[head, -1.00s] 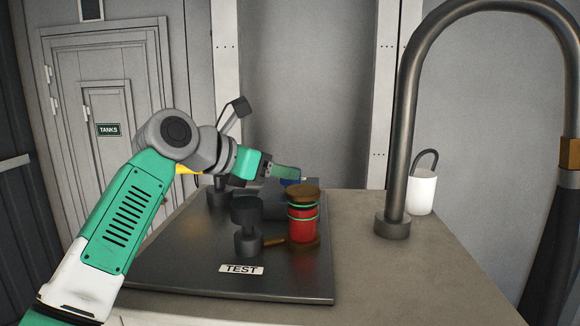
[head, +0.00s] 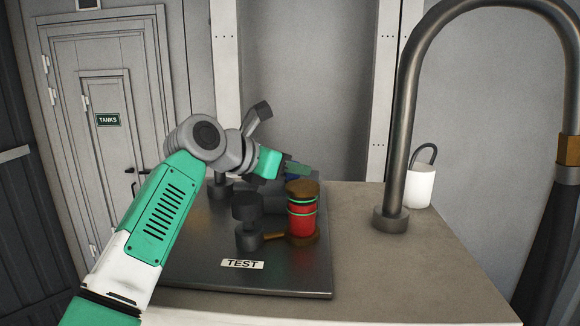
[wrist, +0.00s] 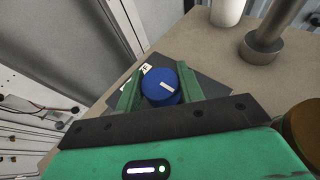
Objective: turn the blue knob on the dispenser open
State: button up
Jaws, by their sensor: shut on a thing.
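My gripper (wrist: 158,88) is shut on the knob, one finger on each side. In the head view my gripper (head: 296,168) is behind the red cylinder, and only a sliver of the blue knob (head: 291,179) shows below the fingers. The dispenser's grey body (head: 266,199) is mostly hidden behind the dark fitting and the red cylinder.
A red cylinder (head: 301,222) with brown ends and a dark fitting (head: 246,222) stand in front on the dark plate labelled TEST (head: 200,278). A tall curved pipe (head: 396,150) and white canister (head: 419,187) stand right. The bench front right is clear.

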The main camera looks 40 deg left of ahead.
jog(key=shift+f+b, duration=0.15)
jog(key=shift+b, duration=0.15)
jog(key=n+y+b, duration=0.1)
jog(key=b, duration=0.1)
jog(key=n+y+b, duration=0.1)
jog(key=b, duration=0.1)
jog(key=shift+f, duration=0.25)
jog(key=n+y+b, duration=0.1)
jog(key=y+b, duration=0.1)
jog(key=b, duration=0.1)
jog(key=shift+n, duration=0.4)
jog(key=n+y+b, duration=0.2)
jog(key=b, duration=0.1)
jog(key=n+g+y+b, duration=0.1)
jog(key=y+b, duration=0.1)
jog(key=shift+r, duration=0.25)
jog(key=shift+r+n+g+y+b, duration=0.15)
jog(key=shift+n+g+y+b, duration=0.35)
jog(key=shift+n+y, duration=0.3)
jog(key=shift+r+n+g+y+b, duration=0.1)
jog(key=shift+n+g+y+b, duration=0.3)
jog(key=shift+n+g+y, duration=0.4)
jog(key=shift+n, duration=0.3)
jog(key=o, duration=1)
